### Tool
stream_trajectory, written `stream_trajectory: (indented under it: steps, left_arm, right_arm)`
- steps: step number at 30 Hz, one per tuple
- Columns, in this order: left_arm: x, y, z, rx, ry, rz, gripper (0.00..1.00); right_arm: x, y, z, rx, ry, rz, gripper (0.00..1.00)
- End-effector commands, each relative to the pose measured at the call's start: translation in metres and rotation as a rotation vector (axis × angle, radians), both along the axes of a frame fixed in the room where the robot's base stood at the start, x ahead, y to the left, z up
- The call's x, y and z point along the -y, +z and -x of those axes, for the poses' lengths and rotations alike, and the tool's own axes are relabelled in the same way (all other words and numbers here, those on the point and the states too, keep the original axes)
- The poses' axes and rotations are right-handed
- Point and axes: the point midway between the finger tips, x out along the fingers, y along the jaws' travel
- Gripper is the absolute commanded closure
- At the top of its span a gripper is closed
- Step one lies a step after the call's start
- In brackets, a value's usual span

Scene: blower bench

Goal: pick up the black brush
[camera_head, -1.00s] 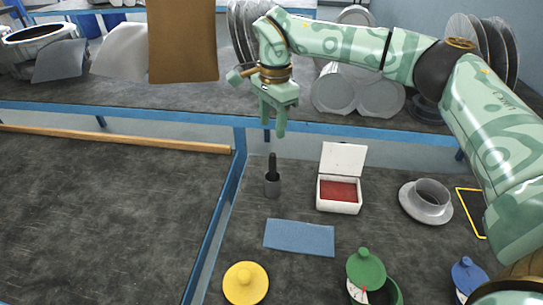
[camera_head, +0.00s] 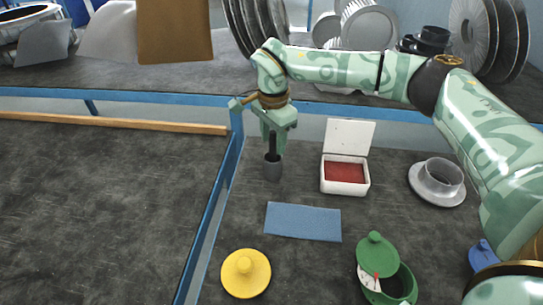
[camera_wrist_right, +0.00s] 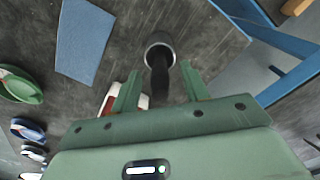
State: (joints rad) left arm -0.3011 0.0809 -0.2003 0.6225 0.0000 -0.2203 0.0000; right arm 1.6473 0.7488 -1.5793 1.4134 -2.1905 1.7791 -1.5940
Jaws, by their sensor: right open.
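The black brush (camera_head: 273,143) stands upright in a small dark grey cup (camera_head: 272,169) on the bench. My right gripper (camera_head: 272,150) is open and points down over the cup, with its fingers on either side of the brush handle. In the right wrist view the black brush (camera_wrist_right: 160,76) shows between the two open fingers of the right gripper (camera_wrist_right: 160,88), with a gap on each side. The cup's rim (camera_wrist_right: 159,42) shows beyond it. The brush's lower end is hidden in the cup. My left gripper is not in view.
An open white box (camera_head: 345,188) with a red inside stands right of the cup. A blue cloth (camera_head: 303,221), a yellow lid (camera_head: 246,273), a green pot (camera_head: 398,285) and a flanged grey ring (camera_head: 438,183) lie around. A blue rail (camera_head: 215,210) runs close left of the cup.

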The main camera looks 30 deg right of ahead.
Motion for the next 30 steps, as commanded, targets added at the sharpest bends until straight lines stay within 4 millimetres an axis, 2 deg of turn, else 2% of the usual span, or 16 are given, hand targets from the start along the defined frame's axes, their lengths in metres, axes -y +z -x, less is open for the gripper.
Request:
stream_trajectory:
  steps: [1,3,9,10,12,15,24,26,30]
  left_arm:
    - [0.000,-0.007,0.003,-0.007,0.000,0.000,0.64]
    - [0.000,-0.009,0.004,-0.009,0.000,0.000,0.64]
    - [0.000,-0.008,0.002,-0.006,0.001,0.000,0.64]
    - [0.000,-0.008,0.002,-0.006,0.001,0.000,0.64]
    - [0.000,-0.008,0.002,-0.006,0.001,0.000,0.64]
    - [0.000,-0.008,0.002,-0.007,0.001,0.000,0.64]
    - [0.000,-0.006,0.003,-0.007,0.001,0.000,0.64]
    - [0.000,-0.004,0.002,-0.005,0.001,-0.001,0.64]
    - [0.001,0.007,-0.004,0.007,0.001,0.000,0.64]
  right_arm:
    - [0.000,-0.015,0.000,-0.006,0.000,0.000,0.55]
    - [0.000,-0.022,0.000,-0.005,0.001,0.001,0.55]
    - [0.000,-0.020,0.000,0.000,0.001,0.000,0.55]
    - [0.000,-0.020,0.000,0.000,0.001,0.000,0.58]
    - [0.000,-0.020,0.000,0.000,0.001,0.000,0.77]
    - [0.000,-0.020,0.000,0.000,0.001,0.001,1.00]
    - [0.000,-0.017,0.000,0.001,0.001,0.001,1.00]
    - [0.000,-0.010,0.000,0.003,0.000,0.001,1.00]
    - [0.000,0.021,0.000,0.007,0.000,0.000,1.00]
